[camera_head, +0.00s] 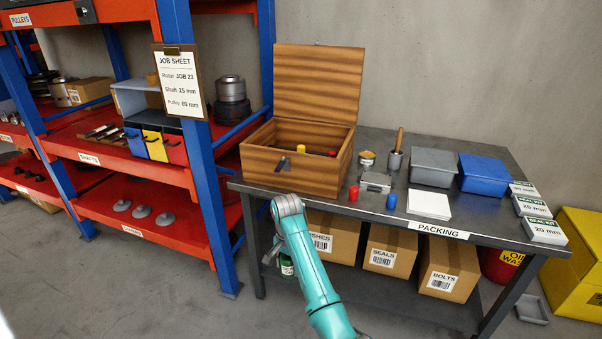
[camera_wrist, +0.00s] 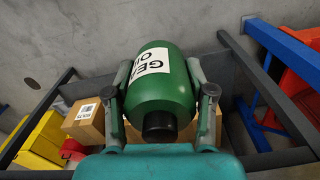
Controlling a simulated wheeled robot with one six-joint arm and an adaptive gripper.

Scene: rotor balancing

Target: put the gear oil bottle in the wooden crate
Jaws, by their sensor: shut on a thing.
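The green gear oil bottle (camera_wrist: 160,95) fills the middle of the wrist view, with a white label and a black cap. My gripper (camera_wrist: 160,76) is shut on it, one finger on each side. In the head view, a small part of the bottle (camera_head: 287,267) shows beside my arm, below the tabletop level and in front of the bench's left end. My arm hides most of it and part of the gripper. The wooden crate (camera_head: 289,174) stands on the bench's left end with its lid up. A yellow item and a red item show inside it.
The packing bench (camera_head: 455,213) carries grey and blue bins, a metal box, small red and blue items and white boxes. Cardboard boxes (camera_head: 393,252) stand on its lower shelf. A red and blue shelf rack (camera_head: 195,190) stands close at left. Open floor lies in front.

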